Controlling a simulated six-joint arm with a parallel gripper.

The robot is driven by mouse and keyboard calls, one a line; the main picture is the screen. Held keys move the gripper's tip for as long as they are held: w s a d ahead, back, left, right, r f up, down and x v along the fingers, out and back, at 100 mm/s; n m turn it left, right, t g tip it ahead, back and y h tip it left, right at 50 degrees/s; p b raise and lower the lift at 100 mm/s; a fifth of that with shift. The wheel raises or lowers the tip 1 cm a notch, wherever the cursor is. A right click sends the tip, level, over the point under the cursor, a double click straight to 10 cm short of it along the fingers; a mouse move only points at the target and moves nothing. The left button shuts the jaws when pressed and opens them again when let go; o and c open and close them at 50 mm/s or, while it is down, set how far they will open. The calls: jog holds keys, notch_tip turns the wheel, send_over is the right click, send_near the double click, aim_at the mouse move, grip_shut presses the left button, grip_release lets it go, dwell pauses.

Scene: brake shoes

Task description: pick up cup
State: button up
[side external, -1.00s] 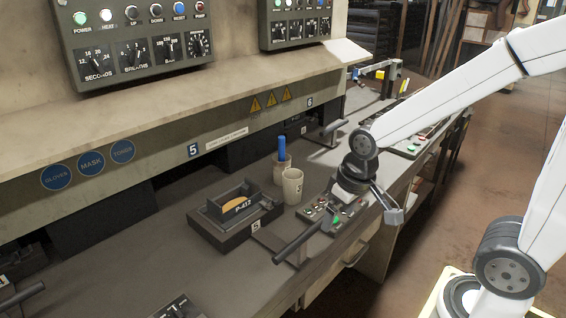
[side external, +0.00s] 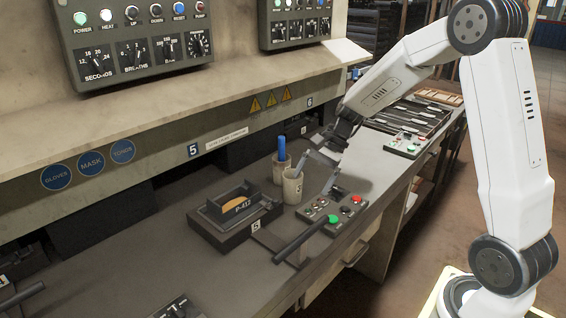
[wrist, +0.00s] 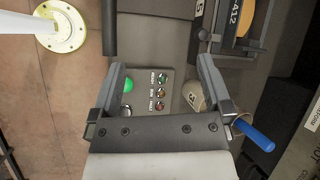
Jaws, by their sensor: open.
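A beige cup (side external: 292,187) stands upright on the grey bench, beside a second holder (side external: 282,168) with a blue-handled tool (side external: 282,147) in it. My gripper (side external: 320,172) is open and empty, just right of the cup, with one finger near its rim. In the wrist view, my gripper (wrist: 162,66) has its fingers spread over a button panel (wrist: 160,92).
A black fixture marked P-412 (side external: 236,212) sits left of the cup. A dark lever handle (side external: 305,238) sticks out at the bench front. The button panel (side external: 333,209) lies right of the cup.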

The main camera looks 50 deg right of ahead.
jog(key=w+d+m+t+y, duration=0.25)
jog(key=w+d+m, duration=0.2)
jog(key=d, duration=0.25)
jog(key=w+d+m+t+y, duration=0.2)
jog(key=w+d+m+t, duration=0.1)
jog(key=d+m, duration=0.3)
send_near(295, 186)
jog(key=shift+t, duration=0.35)
jog(key=w+f, duration=0.1)
jog(key=f, duration=0.1)
jog(key=w+f, duration=0.1)
jog(key=shift+w+d, duration=0.3)
jog(key=shift+f, duration=0.35)
jog(key=shift+n, duration=0.25)
jog(key=shift+x, duration=3.9)
jog(key=c, duration=1.2)
jog(key=shift+r, duration=0.25)
